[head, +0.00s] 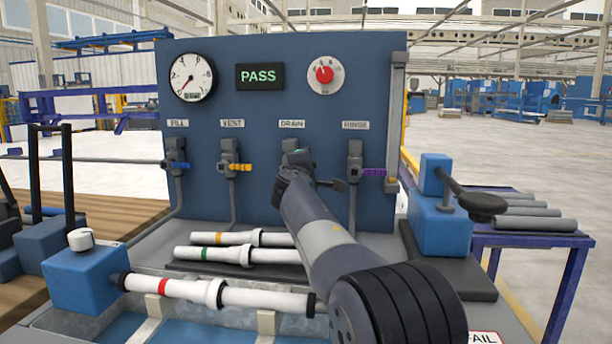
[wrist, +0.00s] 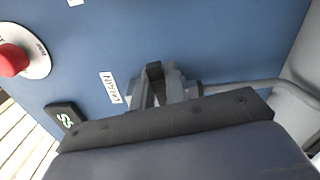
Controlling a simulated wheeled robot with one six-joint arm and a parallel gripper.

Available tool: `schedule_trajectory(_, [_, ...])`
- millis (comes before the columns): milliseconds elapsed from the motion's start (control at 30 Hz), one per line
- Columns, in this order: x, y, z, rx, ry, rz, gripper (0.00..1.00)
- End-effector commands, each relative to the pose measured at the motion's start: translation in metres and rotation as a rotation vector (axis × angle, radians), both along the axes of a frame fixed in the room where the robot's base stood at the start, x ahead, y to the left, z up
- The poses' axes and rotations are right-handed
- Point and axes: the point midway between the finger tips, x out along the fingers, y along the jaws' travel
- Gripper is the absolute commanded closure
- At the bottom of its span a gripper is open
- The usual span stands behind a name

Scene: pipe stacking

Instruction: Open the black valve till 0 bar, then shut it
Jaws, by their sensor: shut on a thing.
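The black valve sits under the DRAIN label (head: 292,124) on the blue panel; my arm and gripper hide most of it in the head view. In the wrist view a dark upright piece of the valve (wrist: 155,72) shows at the jaws, beside the DRAIN label. My gripper (head: 297,160) is shut on the black valve's handle; the handle's exact angle is hard to tell. The pressure gauge (head: 193,77) at the panel's upper left has its red needle pointing to the lower left, near the low end of the scale.
Blue-handled FILL (head: 176,158), yellow-handled VENT (head: 229,158) and purple-handled valves (head: 355,162) flank the drain. A PASS display (head: 260,77) and red knob (head: 324,74) sit above. White pipes (head: 245,238) lie below my arm; a blue clamp block (head: 440,215) stands right.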

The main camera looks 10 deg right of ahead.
Motion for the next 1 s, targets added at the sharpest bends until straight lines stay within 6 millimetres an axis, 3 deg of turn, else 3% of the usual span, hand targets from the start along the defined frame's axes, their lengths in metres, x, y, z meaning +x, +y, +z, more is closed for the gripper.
schedule_trajectory(333, [-0.0003, -0.0009, -0.0107, 0.140, -0.057, -0.001, 1.00])
schedule_trajectory(900, [-0.0001, -0.0009, -0.0114, 0.172, -0.068, -0.001, 1.00])
schedule_trajectory(933, [-0.0001, -0.0010, -0.0115, 0.172, -0.068, -0.001, 0.85])
schedule_trajectory(1000, [-0.0001, -0.0010, -0.0115, 0.172, -0.068, -0.001, 0.79])
